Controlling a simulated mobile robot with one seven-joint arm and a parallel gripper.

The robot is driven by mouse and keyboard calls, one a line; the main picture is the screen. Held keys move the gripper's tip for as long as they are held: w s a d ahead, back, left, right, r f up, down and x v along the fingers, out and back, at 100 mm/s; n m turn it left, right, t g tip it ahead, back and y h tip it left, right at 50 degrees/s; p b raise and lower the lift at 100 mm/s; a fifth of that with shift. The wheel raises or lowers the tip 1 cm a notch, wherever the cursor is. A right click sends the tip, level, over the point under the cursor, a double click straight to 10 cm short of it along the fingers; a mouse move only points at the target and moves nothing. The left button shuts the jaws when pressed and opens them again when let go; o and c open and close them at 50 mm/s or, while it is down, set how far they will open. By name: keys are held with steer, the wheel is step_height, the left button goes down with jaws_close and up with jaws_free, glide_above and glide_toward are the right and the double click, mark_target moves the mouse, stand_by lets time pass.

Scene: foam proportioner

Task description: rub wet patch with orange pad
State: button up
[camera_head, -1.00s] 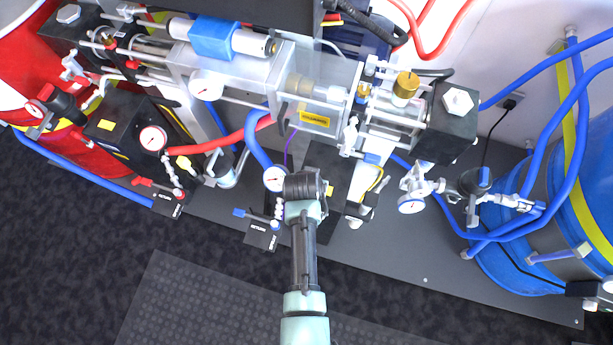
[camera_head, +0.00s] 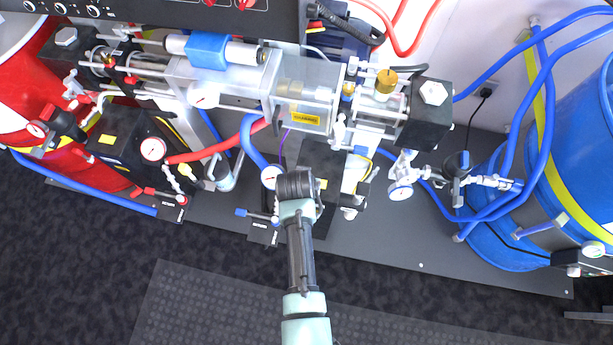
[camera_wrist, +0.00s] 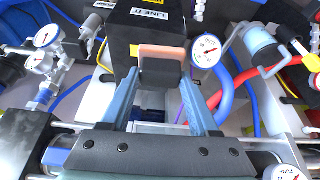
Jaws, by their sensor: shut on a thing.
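In the wrist view, the orange pad (camera_wrist: 162,52) shows as an orange-pink strip with a dark face below it. My gripper (camera_wrist: 161,75) is shut on it, one blue finger on each side. The pad is in front of a black box labelled LINE B (camera_wrist: 158,24); I cannot tell whether it touches anything. In the head view my arm reaches to the middle of the machine, and its wrist hides the fingers and the pad. I cannot make out the wet patch in either view.
A pressure gauge (camera_wrist: 206,50) with red and blue hoses stands close right of the pad. In the head view, the pump assembly (camera_head: 305,90) lies beyond my wrist, a red drum (camera_head: 45,90) is at left and a blue drum (camera_head: 585,130) at right. The dark floor (camera_head: 60,270) in front is clear.

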steer(key=shift+r+p, duration=0.7)
steer(key=shift+r, duration=0.45)
